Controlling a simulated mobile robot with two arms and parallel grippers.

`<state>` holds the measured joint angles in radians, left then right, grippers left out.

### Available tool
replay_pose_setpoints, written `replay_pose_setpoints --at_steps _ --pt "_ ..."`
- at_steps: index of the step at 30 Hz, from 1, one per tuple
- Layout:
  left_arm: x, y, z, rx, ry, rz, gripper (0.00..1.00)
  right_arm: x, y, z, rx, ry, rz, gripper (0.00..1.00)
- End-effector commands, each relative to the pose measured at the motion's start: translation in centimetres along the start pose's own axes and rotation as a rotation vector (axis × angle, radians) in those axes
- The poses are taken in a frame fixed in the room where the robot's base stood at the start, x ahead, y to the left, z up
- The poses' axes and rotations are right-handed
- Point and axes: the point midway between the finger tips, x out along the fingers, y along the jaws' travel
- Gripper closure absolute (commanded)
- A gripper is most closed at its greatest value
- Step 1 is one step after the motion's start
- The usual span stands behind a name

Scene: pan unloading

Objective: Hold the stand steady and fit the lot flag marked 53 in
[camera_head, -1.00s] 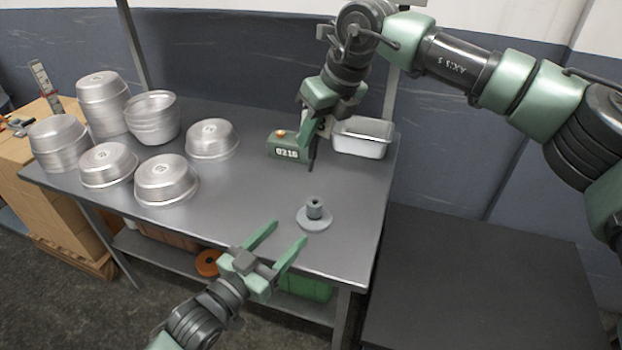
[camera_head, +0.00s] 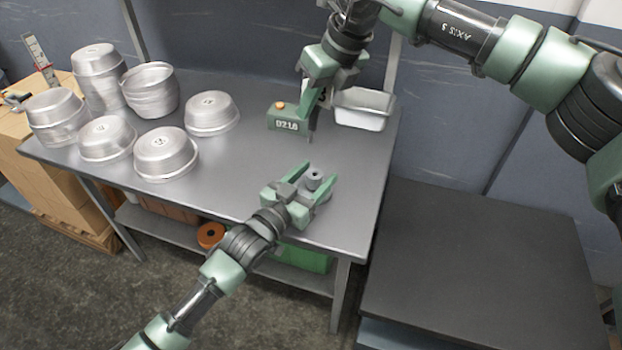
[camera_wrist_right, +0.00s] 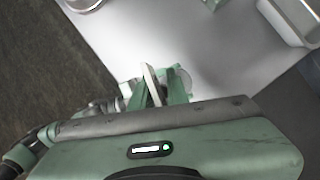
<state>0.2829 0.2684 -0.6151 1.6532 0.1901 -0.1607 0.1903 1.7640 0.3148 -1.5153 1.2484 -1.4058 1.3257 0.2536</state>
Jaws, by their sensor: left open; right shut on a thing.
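The stand (camera_head: 315,181), a grey round base with an upright socket, is near the front edge of the metal table. My left gripper (camera_head: 317,177) is open, with its two fingers on either side of the stand's socket; I cannot tell whether they touch it. My right gripper (camera_head: 314,108) is shut on the lot flag, above the table behind the stand. In the head view the flag is mostly hidden, with a thin dark stem pointing down. In the right wrist view the flag (camera_wrist_right: 152,84) shows as a pale, narrow plate. Its number is not readable.
A green box with a display and orange button (camera_head: 288,119) is left of my right gripper. A metal tray (camera_head: 363,108) stands behind right. Several round metal pans (camera_head: 166,153) fill the table's left side. A dark lower surface (camera_head: 470,270) lies to the right.

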Motion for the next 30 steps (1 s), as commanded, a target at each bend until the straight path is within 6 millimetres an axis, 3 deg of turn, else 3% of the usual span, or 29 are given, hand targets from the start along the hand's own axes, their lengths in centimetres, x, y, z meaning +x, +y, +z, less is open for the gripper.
replay_pose_setpoints --at_steps 3,4,9,10,14,22,30 --pt "0.0 0.0 0.0 0.0 0.0 0.0 0.41 0.0 0.0 0.0 0.0 0.0 0.0 1.0" --pt "0.0 0.0 0.0 0.0 0.0 0.0 0.47 0.0 0.0 0.0 0.0 0.0 0.0 1.0" --pt "0.0 0.0 0.0 0.0 0.0 0.0 0.94 0.0 0.0 0.0 0.0 0.0 0.0 1.0" --pt "0.0 0.0 0.0 0.0 0.0 0.0 1.0 0.0 0.0 0.0 0.0 0.0 0.0 1.0" --pt "-0.1 0.0 0.0 0.0 0.0 0.0 1.0 0.2 0.0 -0.1 0.0 0.002 -0.005 1.0" --pt "-0.1 0.0 0.0 0.0 0.0 0.0 1.0 3.3 -0.4 -1.4 0.021 0.018 -0.124 1.0" --pt "-0.1 0.0 0.0 0.0 0.0 -0.001 1.0 4.1 -0.7 -1.8 0.028 0.015 -0.148 1.0"
